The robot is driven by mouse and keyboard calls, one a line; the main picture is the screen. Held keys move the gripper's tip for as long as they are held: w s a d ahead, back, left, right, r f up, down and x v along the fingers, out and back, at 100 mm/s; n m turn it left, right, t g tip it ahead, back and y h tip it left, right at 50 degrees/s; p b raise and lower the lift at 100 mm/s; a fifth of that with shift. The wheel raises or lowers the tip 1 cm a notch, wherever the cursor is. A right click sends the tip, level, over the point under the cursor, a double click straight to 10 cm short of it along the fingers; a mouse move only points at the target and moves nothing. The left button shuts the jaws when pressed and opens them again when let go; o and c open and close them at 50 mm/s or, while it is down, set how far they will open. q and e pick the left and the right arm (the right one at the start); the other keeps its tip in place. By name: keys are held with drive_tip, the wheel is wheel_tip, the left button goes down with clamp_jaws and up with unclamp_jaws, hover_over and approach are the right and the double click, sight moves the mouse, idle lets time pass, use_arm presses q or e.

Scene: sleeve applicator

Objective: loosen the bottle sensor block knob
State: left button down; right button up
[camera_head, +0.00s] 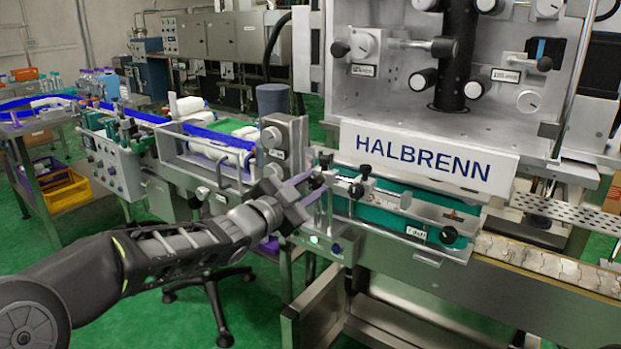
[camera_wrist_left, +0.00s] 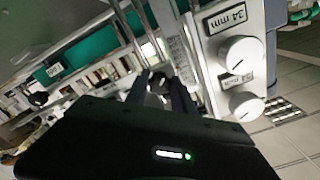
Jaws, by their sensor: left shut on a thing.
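My left gripper (camera_head: 318,180) reaches in from the left to the front edge of the conveyor, just right of a grey block with dials. Its fingers are shut on a small dark knob. In the left wrist view the knob (camera_wrist_left: 157,83) sits between the two fingertips (camera_wrist_left: 160,88). In the head view the gripped knob is largely hidden by the fingers, and I cannot read a label for it. Other black knobs (camera_head: 365,172) stand on the rail to the right of the gripper. My right gripper is not in view.
The grey block (camera_head: 283,145) with white dials (camera_wrist_left: 241,55) and a "34 mm" label stands close beside the gripper. The HALBRENN machine panel (camera_head: 428,157) overhangs the conveyor at right. A black stool base (camera_head: 212,290) stands on the green floor below my arm.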

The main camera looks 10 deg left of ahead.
use_arm(q)
drive_tip(key=shift+n+p, duration=0.45)
drive_tip(key=shift+n, duration=0.55)
drive_tip(key=c, duration=1.1)
unclamp_jaws()
drive_tip(key=shift+s, duration=0.1)
drive_tip(key=v, duration=0.7)
drive_tip(key=shift+s+a, duration=0.1)
drive_tip(key=shift+s, duration=0.2)
